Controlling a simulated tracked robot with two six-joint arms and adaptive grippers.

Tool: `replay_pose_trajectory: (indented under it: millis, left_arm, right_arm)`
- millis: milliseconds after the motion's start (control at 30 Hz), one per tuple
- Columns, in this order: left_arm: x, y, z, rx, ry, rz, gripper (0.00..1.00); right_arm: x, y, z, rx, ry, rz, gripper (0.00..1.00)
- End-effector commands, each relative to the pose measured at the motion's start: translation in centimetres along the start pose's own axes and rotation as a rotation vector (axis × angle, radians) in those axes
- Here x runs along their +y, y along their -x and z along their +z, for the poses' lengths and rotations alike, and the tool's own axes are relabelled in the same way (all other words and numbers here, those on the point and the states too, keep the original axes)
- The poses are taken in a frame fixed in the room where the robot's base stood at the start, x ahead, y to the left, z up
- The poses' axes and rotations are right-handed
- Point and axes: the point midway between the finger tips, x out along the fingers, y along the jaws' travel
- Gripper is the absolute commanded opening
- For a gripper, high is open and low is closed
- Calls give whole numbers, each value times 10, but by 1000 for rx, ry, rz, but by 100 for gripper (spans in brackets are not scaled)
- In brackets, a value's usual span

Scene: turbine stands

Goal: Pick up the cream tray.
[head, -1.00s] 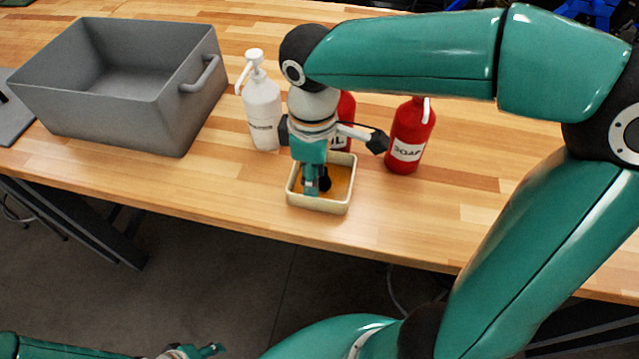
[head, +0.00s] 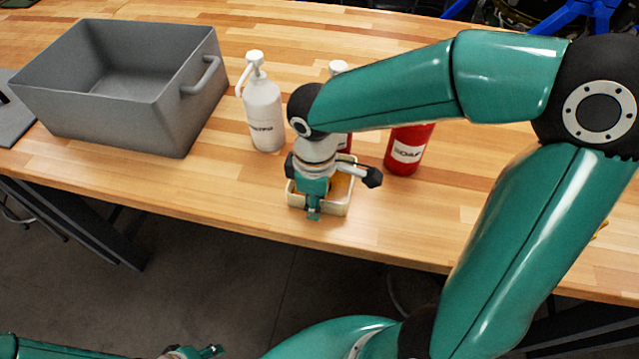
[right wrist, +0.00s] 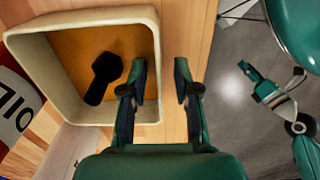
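The cream tray (head: 337,209) sits on the wooden table near its front edge. In the right wrist view the tray (right wrist: 85,18) has an orange-brown floor and holds a dark, bolt-like object (right wrist: 103,78). My right gripper (head: 313,211) points down at the tray's front wall and partly hides the tray. In the right wrist view my right gripper (right wrist: 161,73) is open, with one finger over the tray's inside and the other outside its wall. My left gripper (head: 203,351) is low at the bottom edge; in the right wrist view it (right wrist: 270,74) looks open and empty.
A grey bin (head: 120,95) stands at the left.

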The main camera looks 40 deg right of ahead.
Motion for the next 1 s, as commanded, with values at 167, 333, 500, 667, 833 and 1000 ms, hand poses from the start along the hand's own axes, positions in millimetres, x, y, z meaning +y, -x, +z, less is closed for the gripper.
replay_pose_trajectory:
  millis: [167, 333, 500, 667, 833, 1000]
  left_arm:
    - [0, 0, 0, 0, 0, 0, 40]
    - [0, 0, 0, 0, 0, 0, 40]
    - [0, 0, 0, 0, 0, 0, 40]
    - [0, 0, 0, 0, 0, 0, 40]
    - [0, 0, 0, 0, 0, 0, 40]
    - [0, 1, 0, 0, 0, 0, 40]
  right_arm:
    - [0, 0, 0, 0, 0, 0, 0]
    - [0, 0, 0, 0, 0, 0, 0]
    - [0, 0, 0, 0, 0, 0, 0]
    - [0, 1, 0, 1, 0, 1, 0]
    - [0, 3, 0, 1, 0, 1, 0]
    - [0, 13, -1, 4, 0, 3, 0]
